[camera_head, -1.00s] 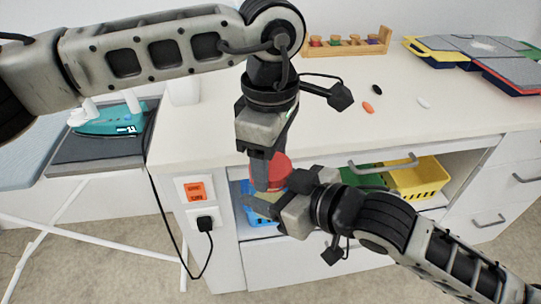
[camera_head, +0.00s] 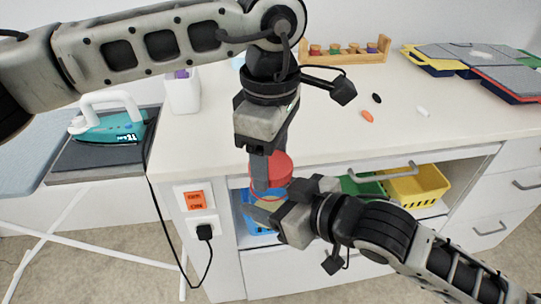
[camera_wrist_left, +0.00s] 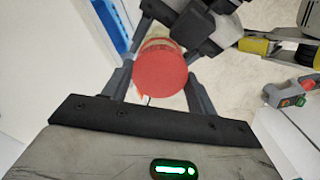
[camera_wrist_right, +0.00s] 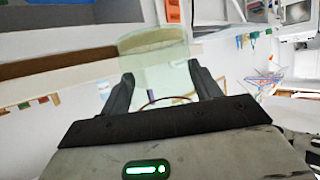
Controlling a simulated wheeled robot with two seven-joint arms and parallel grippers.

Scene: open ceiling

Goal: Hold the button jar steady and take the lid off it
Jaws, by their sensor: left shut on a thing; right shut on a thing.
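The red lid (camera_head: 274,170) is round and sits between the fingers of my left gripper (camera_head: 264,180), in front of the open drawer. The left wrist view shows the lid (camera_wrist_left: 160,72) from above, with a pale strip of the jar (camera_wrist_left: 158,44) at its far edge. My right gripper (camera_head: 262,212) is below, shut on the jar. In the right wrist view the jar (camera_wrist_right: 155,55) is clear, pale green and between the fingers (camera_wrist_right: 163,90). I cannot tell whether a gap separates lid and jar. No buttons are distinguishable inside.
The open drawer holds blue (camera_head: 254,238), green (camera_head: 362,186) and yellow (camera_head: 418,186) baskets below the white counter (camera_head: 330,120). An iron (camera_head: 110,128) stands at left. A cable (camera_head: 176,220) hangs from the outlet. Small oval pieces (camera_head: 367,116) lie on the counter.

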